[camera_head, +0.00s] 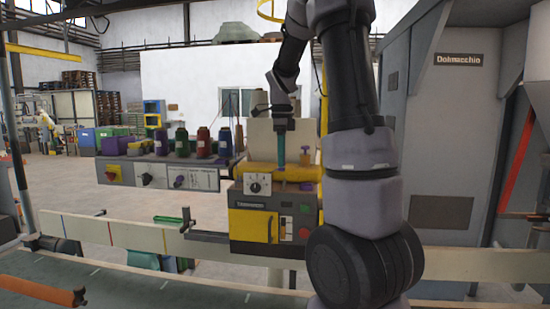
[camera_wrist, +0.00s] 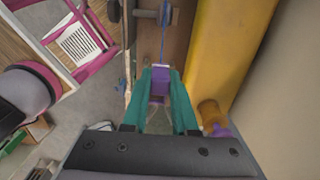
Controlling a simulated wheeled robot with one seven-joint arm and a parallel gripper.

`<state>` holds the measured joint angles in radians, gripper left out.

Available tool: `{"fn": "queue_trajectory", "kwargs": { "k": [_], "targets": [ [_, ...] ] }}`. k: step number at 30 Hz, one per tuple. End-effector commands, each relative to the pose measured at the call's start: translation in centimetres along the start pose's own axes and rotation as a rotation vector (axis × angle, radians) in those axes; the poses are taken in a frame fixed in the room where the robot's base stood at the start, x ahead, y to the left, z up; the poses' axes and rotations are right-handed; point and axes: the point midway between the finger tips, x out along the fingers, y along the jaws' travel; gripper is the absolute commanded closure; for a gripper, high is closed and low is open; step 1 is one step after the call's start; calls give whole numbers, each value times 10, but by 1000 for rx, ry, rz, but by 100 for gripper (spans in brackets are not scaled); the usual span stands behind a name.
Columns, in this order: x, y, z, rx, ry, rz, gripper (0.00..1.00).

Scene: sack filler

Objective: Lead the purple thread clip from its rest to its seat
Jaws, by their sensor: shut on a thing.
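The purple thread clip (camera_wrist: 161,78) is between the teal fingertips of my gripper (camera_wrist: 160,82) in the wrist view. The fingers are shut on it. A thin blue thread (camera_wrist: 164,40) runs from the clip toward a grey guide (camera_wrist: 163,15) at the top of that view. In the head view my gripper (camera_head: 281,162) points down at the yellow top part (camera_head: 262,173) of the sack-filler machine, and the clip cannot be made out there. I cannot tell which part is the clip's seat.
A yellow body (camera_wrist: 228,45) and an orange-brown knob (camera_wrist: 211,115) stand close on the right in the wrist view. In the head view, coloured thread spools (camera_head: 204,143) stand on a grey panel (camera_head: 160,174) to the left. A pale rail (camera_head: 140,237) runs in front.

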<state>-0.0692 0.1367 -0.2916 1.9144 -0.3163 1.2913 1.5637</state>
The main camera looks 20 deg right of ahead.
Motion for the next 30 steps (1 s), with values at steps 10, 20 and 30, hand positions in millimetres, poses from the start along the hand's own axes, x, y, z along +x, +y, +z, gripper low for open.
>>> {"fn": "queue_trajectory", "kwargs": {
  "k": [10, 20, 30],
  "targets": [
    [16, 0, -9, 1, 0, 2, 100],
    [38, 0, -9, 2, 0, 2, 100],
    [48, 0, -9, 1, 1, 2, 100]
  ]
}}
